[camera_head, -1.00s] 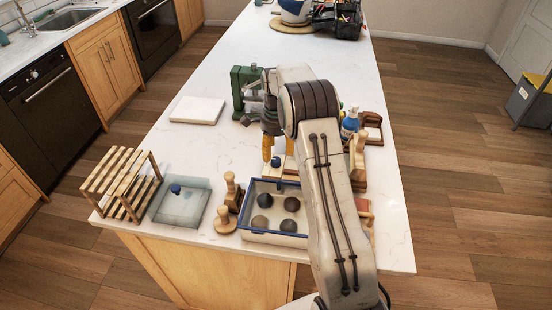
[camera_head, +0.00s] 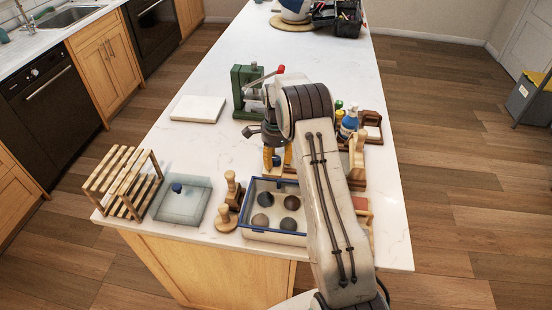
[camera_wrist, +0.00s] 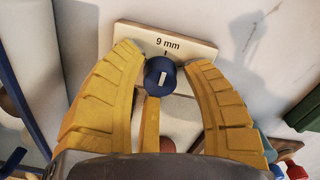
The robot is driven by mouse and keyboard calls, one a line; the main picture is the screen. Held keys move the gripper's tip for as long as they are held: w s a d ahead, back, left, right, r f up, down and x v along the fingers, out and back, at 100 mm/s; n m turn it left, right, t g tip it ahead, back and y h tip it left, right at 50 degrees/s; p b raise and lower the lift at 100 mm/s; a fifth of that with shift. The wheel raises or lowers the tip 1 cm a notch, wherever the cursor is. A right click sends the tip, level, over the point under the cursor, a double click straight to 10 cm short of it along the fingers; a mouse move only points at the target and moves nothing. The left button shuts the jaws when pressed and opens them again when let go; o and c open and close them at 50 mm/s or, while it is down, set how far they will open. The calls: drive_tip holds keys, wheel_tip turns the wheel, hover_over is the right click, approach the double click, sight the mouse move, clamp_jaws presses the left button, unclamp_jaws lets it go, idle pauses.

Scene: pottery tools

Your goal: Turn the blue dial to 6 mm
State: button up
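The blue dial (camera_wrist: 160,77) is a round knob with a short white mark, on a pale plate (camera_wrist: 190,45) lettered "9 mm". The mark points roughly up toward that lettering. No other numbers are readable. My gripper (camera_wrist: 165,60) is open around the dial, one yellow finger on each side, with thin gaps between fingers and dial. In the head view my gripper (camera_head: 278,158) is low over the counter, and the dial (camera_head: 277,160) shows as a small dark blue shape between the fingers. My arm hides part of the plate.
A blue-rimmed tray of dark balls (camera_head: 245,233) stands just in front. Wooden stamps (camera_head: 229,195), a glassy slab with a blue knob (camera_head: 182,203) and a wooden rack (camera_head: 125,180) are left. A green machine (camera_head: 240,90) stands behind; bottles (camera_head: 348,124) are right.

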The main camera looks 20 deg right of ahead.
clamp_jaws()
drive_tip(key=shift+f+n, duration=0.1)
drive_tip(key=shift+n, duration=0.2)
drive_tip(key=shift+n+b, duration=0.65)
drive_tip(key=shift+n, duration=0.05)
drive_tip(key=n+b, duration=0.1)
drive_tip(key=n, duration=0.2)
drive_tip(key=n+b, duration=0.1)
drive_tip(key=n, duration=0.5)
drive_tip(key=shift+s+n+b, duration=0.1)
drive_tip(key=shift+n+b, duration=0.2)
drive_tip(key=shift+n, duration=0.1)
drive_tip(key=shift+o, duration=1.5)
unclamp_jaws()
